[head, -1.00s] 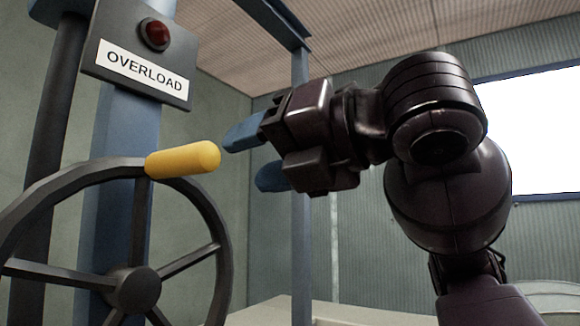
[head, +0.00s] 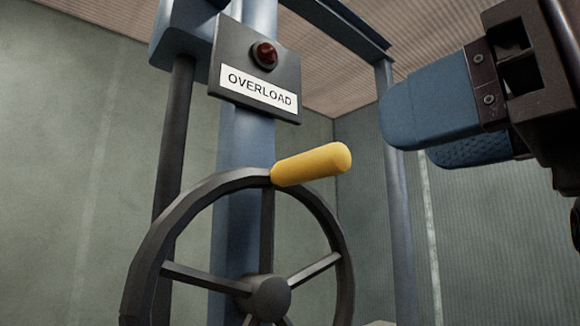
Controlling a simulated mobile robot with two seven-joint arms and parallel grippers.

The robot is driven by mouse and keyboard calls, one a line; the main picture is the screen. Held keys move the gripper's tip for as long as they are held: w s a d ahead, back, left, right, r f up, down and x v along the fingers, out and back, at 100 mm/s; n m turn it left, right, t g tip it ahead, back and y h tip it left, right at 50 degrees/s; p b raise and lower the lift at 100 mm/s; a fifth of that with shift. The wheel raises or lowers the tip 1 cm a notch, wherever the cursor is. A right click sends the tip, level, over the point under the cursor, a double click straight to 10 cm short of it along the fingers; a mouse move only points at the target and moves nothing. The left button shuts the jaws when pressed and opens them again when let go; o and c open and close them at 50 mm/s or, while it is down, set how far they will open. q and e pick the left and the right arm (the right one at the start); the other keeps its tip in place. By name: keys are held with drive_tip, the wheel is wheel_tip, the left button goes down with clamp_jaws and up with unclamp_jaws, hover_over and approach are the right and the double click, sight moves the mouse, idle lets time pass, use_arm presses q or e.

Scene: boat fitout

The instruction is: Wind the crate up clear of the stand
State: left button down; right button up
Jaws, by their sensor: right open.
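A dark handwheel (head: 180,213) with spokes and a round hub stands at the lower middle of the head view, its bottom cut off by the frame. A yellow handle (head: 312,164) sticks out from the top of its rim, pointing right. My right gripper (head: 395,130) is at the right, large and near the camera, with blue fingers apart. It is open and empty, to the right of the handle with a visible gap. My left gripper is not in view. The crate and the stand are not in view.
A blue post (head: 243,148) rises behind the wheel and carries an OVERLOAD sign (head: 259,91) with a dark red lamp (head: 265,54). A dark upright pole (head: 172,150) stands left of it. Another blue post (head: 403,230) stands behind on the right.

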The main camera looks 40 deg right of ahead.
sight(316, 165)
drive_tip(key=shift+w+d, duration=0.2)
drive_tip(key=shift+w, duration=5.1)
drive_tip(key=c, duration=0.7)
drive_tip(key=shift+c, duration=0.2)
